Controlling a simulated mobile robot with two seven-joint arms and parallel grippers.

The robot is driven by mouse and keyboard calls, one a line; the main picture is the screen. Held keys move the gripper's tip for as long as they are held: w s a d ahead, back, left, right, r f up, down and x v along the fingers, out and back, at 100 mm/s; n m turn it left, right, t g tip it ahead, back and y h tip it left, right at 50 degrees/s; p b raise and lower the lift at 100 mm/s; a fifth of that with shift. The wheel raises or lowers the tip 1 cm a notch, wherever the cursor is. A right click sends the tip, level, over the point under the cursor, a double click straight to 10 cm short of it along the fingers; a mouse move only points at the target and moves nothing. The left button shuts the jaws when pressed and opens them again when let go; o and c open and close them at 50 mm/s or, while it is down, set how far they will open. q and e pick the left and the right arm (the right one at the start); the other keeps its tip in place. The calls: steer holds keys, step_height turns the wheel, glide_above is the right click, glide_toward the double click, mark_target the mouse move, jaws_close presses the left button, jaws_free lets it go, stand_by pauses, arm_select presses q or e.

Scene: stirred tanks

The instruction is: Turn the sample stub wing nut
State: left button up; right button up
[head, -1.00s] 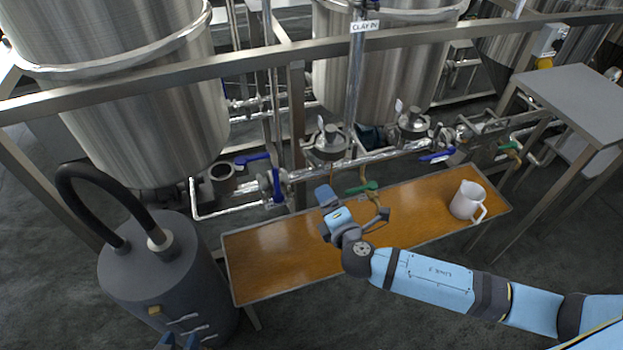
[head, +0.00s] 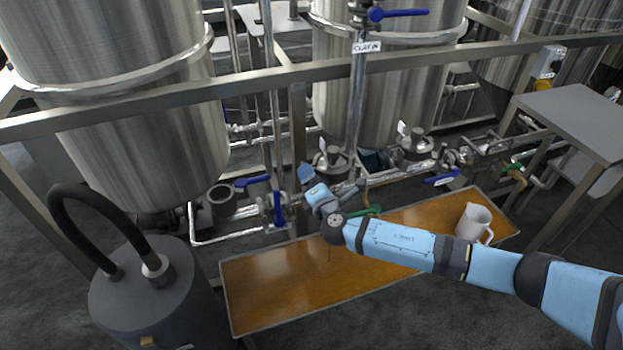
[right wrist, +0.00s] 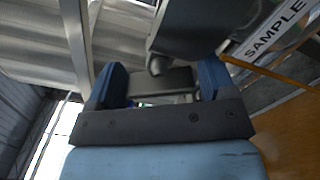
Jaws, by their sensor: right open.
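My right arm comes in from the right in the head view, with its right gripper (head: 310,182) at the pipework behind the orange-brown bench. In the right wrist view the two blue fingers of the right gripper (right wrist: 160,84) stand apart. A grey metal fitting (right wrist: 190,30) with a small rounded end lies just ahead of and partly between the fingers; I cannot tell whether it touches them. A white SAMPLE label (right wrist: 275,30) is to its right. I cannot make out the wing nut clearly; in the head view my gripper covers that part of the pipe. My left gripper is not in view.
The bench (head: 280,285) is mostly bare, with a white jug (head: 473,223) at its right end. A green valve handle (head: 366,210) is close to my right gripper. Blue-handled valves (head: 279,207) are to its left. A dark cylinder with a hose (head: 150,300) stands at left.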

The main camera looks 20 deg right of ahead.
steer(key=shift+w, duration=0.5)
